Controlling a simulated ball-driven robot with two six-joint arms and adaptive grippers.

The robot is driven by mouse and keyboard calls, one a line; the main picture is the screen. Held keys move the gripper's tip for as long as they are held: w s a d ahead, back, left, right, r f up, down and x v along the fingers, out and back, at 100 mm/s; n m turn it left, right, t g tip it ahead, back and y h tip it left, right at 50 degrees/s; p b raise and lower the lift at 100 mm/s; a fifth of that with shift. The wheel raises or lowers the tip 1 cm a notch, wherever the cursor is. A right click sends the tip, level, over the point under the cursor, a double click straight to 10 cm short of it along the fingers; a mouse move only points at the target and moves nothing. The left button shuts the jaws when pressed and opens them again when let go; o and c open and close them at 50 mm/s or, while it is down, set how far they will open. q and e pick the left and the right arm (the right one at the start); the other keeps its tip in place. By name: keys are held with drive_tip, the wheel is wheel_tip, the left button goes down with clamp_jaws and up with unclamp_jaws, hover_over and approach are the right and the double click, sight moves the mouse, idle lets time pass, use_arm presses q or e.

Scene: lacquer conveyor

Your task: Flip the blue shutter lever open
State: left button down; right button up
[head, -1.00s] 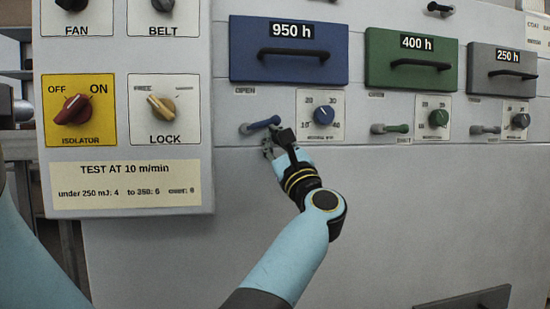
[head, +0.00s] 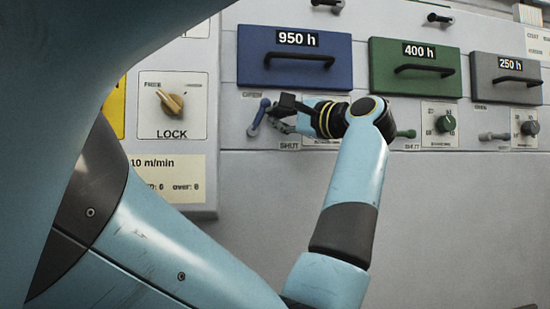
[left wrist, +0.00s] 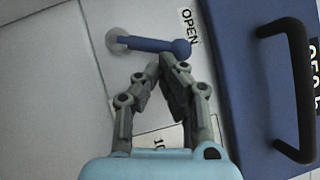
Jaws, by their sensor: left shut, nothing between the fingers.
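The blue shutter lever (head: 260,113) sits on the panel below the blue 950 h drawer. In the head view it points up from its round pivot, its knob close to the OPEN label. The left wrist view shows the blue lever (left wrist: 153,44) with its knob beside the OPEN label (left wrist: 188,27). My left gripper (head: 274,116) is shut and empty, just right of the lever in the head view. In the left wrist view its fingertips (left wrist: 161,65) are close together at the lever's knob end; I cannot tell whether they touch it. My right gripper is not in view.
The blue drawer (head: 294,74) with its black handle is just above my gripper. My forearm hides most of the blue lever's dial. The green lever (head: 405,134) and grey lever (head: 490,136) are to the right. The LOCK knob (head: 170,103) is to the left.

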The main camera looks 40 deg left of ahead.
use_arm(q)
drive_tip(key=shift+s+a+r, duration=0.15)
drive_tip(key=shift+s+r, duration=0.05)
drive_tip(key=shift+r, duration=0.1)
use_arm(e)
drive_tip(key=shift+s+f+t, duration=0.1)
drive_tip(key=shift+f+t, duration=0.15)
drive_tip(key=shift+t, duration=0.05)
use_arm(q)
drive_tip(key=shift+a+r, duration=0.1)
drive_tip(key=shift+r, duration=0.1)
drive_tip(key=shift+f, duration=0.1)
